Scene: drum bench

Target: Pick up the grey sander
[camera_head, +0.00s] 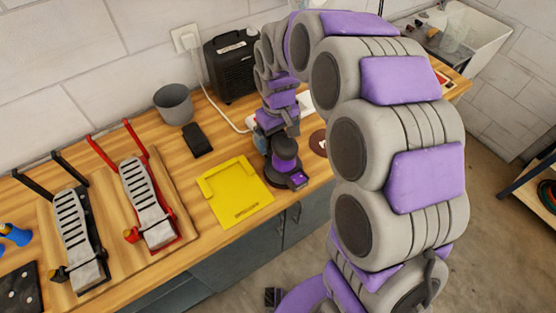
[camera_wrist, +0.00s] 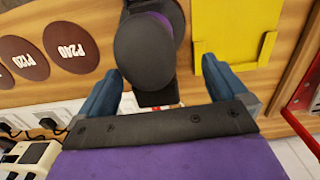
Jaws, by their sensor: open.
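The grey sander (camera_head: 285,156) stands on the wooden bench near its front edge, a dark rounded body with some purple on it. In the wrist view the sander (camera_wrist: 146,52) shows its dark rounded top with a purple strip behind it. My gripper (camera_wrist: 160,72) is open, with one blue finger on each side of the sander's near end. The fingers look apart from it, though the exact gap and height are hard to tell. In the head view my gripper (camera_head: 279,127) is just above and behind the sander, its fingers mostly hidden.
A yellow tray (camera_head: 238,207) lies left of the sander. Brown sanding discs (camera_wrist: 71,48) and a white power strip (camera_wrist: 60,113) lie close by. A dark grey cup (camera_head: 173,104), black box (camera_head: 197,140), black heater (camera_head: 232,66) and red pedal (camera_head: 148,204) also stand on the bench.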

